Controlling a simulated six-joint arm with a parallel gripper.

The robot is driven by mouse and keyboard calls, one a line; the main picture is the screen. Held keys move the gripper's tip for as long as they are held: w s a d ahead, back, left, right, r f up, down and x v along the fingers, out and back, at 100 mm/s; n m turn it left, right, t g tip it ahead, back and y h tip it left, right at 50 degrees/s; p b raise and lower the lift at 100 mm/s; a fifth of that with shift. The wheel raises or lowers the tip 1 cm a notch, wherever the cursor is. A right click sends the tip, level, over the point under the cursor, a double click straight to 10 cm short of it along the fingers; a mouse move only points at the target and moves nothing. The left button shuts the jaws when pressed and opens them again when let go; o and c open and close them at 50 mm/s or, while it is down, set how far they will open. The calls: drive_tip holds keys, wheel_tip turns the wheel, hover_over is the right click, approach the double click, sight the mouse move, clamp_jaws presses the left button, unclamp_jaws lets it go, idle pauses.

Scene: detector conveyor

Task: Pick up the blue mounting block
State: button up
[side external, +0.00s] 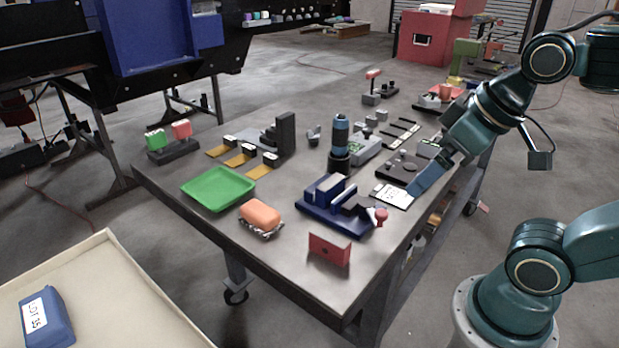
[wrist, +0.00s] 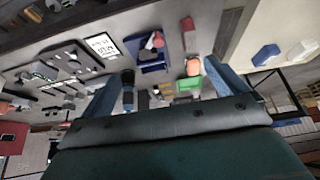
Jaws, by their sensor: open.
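A blue block (side external: 47,318) with a white label reading "LOT 35" lies in a cream tray at the lower left of the side view. A blue block (wrist: 266,54) also shows at the upper right of the wrist view. My gripper (side external: 418,188) is above the right edge of the table, far from the tray, close to a white card. In the wrist view my gripper (wrist: 165,78) has its two blue fingers spread wide with nothing held between them. In the side view one finger hides the other.
On the table stand a blue vise (side external: 322,208), an orange soap-like block (side external: 260,214), a green tray (side external: 218,188), a red bracket (side external: 329,250) and a dark blue cylinder (side external: 340,140). The cream tray (side external: 120,262) is apart from the table, with floor between.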

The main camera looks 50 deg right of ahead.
drive_tip(key=shift+w+r, duration=0.1)
drive_tip(key=g, duration=0.6)
hover_over(330, 182)
wheel_tip(330, 182, down, 3)
drive_tip(key=shift+r, duration=0.2)
drive_tip(key=shift+f, duration=4.35)
drive_tip(key=shift+f, duration=0.1)
